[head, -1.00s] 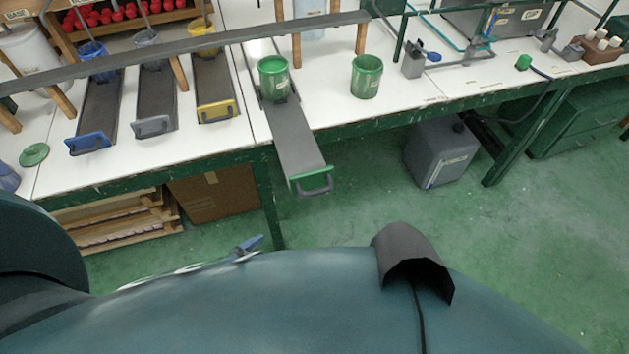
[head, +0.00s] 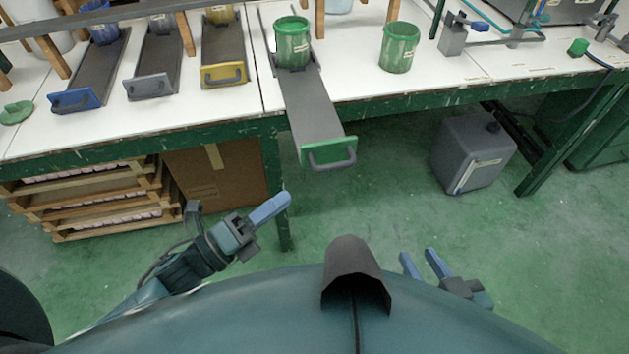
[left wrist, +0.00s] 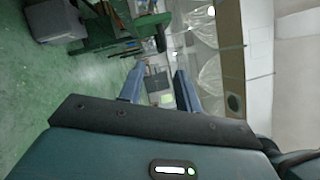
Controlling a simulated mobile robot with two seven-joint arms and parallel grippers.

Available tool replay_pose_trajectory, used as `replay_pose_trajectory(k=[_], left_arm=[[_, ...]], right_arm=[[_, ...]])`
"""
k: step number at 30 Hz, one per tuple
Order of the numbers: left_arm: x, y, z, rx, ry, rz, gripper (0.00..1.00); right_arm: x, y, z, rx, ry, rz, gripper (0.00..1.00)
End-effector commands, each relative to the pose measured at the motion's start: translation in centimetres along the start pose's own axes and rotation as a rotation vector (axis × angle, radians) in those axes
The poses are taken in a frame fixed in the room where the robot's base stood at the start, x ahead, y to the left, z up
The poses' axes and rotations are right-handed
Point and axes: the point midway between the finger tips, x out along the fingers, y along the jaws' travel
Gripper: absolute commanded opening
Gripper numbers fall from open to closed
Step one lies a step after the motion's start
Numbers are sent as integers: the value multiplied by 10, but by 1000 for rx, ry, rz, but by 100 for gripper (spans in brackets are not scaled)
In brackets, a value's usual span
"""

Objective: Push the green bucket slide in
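The green bucket slide is a long grey tray (head: 318,112) with a green front plate (head: 311,152) and a grey handle (head: 333,163). It sticks out past the table's front edge, its front end over the floor. A green bucket (head: 292,50) stands on its back part. My left gripper (head: 272,207) is below and left of the handle in the head view, apart from it. Its fingers, spread with nothing between them, show in the left wrist view (left wrist: 159,88). My right gripper (head: 418,262) is low on the right, fingers apart and empty, away from the slide.
Blue (head: 75,99), grey (head: 150,86) and yellow (head: 224,75) slides lie to the left on the white table (head: 230,105). Another green bucket (head: 399,47) stands to the right. A grey canister (head: 472,155) and wooden pallets (head: 100,200) are below. Open floor lies before the table.

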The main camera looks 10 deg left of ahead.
Motion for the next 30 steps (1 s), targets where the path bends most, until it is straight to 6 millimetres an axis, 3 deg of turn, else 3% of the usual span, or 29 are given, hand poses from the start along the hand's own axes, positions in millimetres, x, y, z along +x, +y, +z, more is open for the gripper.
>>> replay_pose_trajectory(k=[3,8,21,30], left_arm=[[0,3,-5,112,40,-42,33],[16,-2,-5,127,43,-52,33],[103,-5,-9,122,42,-49,33],[129,-5,-10,121,41,-46,33]], right_arm=[[0,0,3,4,14,-1,33],[-1,0,0,4,13,-2,33],[1,-1,1,9,-1,-5,33],[2,-2,1,10,-2,-6,33]])
